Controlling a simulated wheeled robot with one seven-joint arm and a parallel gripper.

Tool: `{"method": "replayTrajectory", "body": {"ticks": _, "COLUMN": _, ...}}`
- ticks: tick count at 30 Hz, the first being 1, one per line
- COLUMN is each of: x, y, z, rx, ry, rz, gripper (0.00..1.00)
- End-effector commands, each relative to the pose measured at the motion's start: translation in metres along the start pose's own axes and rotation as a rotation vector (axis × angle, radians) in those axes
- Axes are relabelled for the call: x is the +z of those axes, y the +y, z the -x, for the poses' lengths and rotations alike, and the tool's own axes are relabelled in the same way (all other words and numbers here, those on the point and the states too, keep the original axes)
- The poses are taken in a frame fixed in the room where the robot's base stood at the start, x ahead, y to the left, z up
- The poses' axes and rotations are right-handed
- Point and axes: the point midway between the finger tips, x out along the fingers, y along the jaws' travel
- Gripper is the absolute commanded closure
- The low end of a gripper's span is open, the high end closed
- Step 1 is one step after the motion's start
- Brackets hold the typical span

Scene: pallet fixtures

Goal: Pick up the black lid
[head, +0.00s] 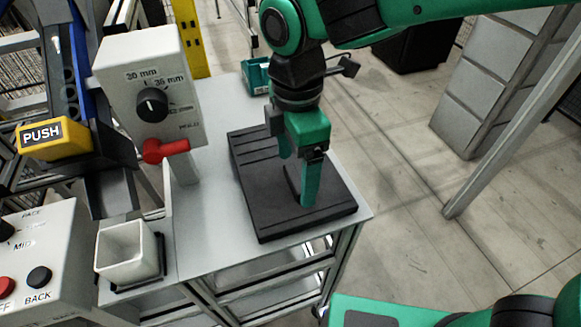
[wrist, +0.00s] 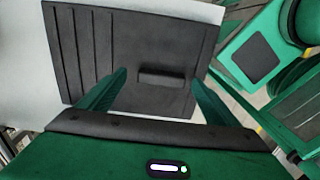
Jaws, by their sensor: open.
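The black lid (head: 272,215) is a flat dark plate with parallel grooves at one end. It lies on the grey table. In the wrist view the lid (wrist: 130,42) fills the upper middle, with a short raised bar (wrist: 162,77) on its plain part. My green gripper (head: 297,180) is above the lid, fingers pointing down. In the wrist view my gripper (wrist: 160,78) is open, with one finger on each side of the raised bar. I cannot tell whether the fingers touch the bar or the lid. The gripper partly hides the lid in the head view.
The grey table (head: 205,225) has bare surface left of the lid. A white square cup (head: 128,255) stands at the front left. A control box with a black knob (head: 152,104) and red handle (head: 166,151) stands near the lid. A teal bin (head: 257,77) is behind.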

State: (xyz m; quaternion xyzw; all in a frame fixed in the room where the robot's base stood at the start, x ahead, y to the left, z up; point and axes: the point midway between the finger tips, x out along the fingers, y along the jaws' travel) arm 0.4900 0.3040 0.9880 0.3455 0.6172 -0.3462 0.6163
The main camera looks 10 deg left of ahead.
Motion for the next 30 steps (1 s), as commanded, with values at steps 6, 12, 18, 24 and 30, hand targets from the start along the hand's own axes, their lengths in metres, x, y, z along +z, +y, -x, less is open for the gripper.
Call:
{"method": "replayTrajectory", "body": {"ticks": 6, "x": -0.0004, "y": -0.0001, "z": -0.0074, "rx": 0.0, "ry": 0.0, "rz": 0.001, "gripper": 0.16}}
{"method": "replayTrajectory", "body": {"ticks": 12, "x": -0.0002, "y": 0.0, "z": -0.007, "rx": 0.001, "ry": 0.0, "rz": 0.0, "gripper": 0.35}}
{"method": "replayTrajectory", "body": {"ticks": 18, "x": 0.0, "y": 0.0002, "z": -0.0069, "rx": 0.001, "ry": 0.0, "rz": -0.001, "gripper": 0.83}}
{"method": "replayTrajectory", "body": {"ticks": 24, "x": -0.0001, "y": 0.0006, "z": -0.0062, "rx": 0.003, "ry": 0.001, "rz": -0.001, "gripper": 0.97}}
{"method": "replayTrajectory", "body": {"ticks": 30, "x": 0.0, "y": 0.0012, "z": 0.0021, "rx": 0.005, "ry": 0.002, "rz": -0.002, "gripper": 0.97}}
